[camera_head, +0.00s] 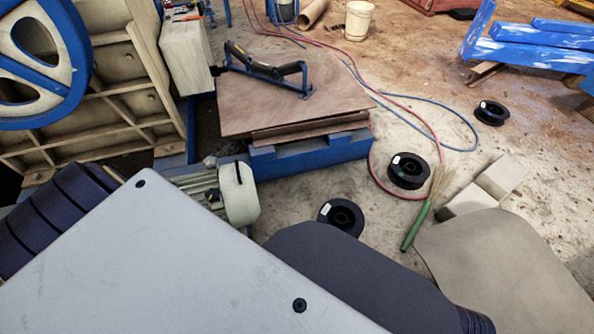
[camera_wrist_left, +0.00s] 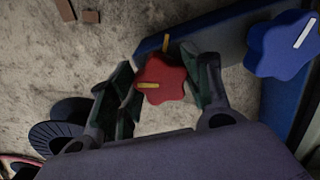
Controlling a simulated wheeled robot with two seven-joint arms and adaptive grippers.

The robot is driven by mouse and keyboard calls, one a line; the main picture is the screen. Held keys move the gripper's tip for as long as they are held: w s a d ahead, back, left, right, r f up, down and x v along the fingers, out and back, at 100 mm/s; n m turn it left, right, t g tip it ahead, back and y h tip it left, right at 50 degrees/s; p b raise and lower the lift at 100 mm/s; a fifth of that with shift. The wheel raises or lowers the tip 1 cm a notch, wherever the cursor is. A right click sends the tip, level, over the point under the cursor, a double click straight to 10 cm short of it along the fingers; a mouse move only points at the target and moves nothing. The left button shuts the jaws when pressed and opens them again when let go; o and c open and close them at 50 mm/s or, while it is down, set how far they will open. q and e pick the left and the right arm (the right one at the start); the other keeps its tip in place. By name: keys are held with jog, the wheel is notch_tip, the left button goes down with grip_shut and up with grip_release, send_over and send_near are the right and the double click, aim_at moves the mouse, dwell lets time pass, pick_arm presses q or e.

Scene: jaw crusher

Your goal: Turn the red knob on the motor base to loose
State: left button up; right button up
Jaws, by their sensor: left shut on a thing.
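In the left wrist view a red lobed knob (camera_wrist_left: 168,82) with a yellow pointer bar sits at the edge of a blue base (camera_wrist_left: 200,38). The bar points left in the picture. A small yellow mark shows on the base above the knob. My left gripper (camera_wrist_left: 160,68) is shut on the red knob, with one dark green finger on each side. In the head view the motor (camera_head: 205,184) shows beside the crusher, but its knobs and my left gripper are hidden behind my own body. My right gripper is not in view.
A blue knob (camera_wrist_left: 280,48) with a white bar sits right of the red one. The head view shows a wooden board (camera_head: 270,100) with a black-handled tool on it, black spools (camera_head: 408,170), a green brush (camera_head: 416,225) and hoses on the floor.

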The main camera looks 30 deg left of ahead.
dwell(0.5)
pick_arm(q)
jog(key=o, duration=0.9)
jog(key=shift+o, duration=0.7)
jog(key=shift+m, duration=0.3)
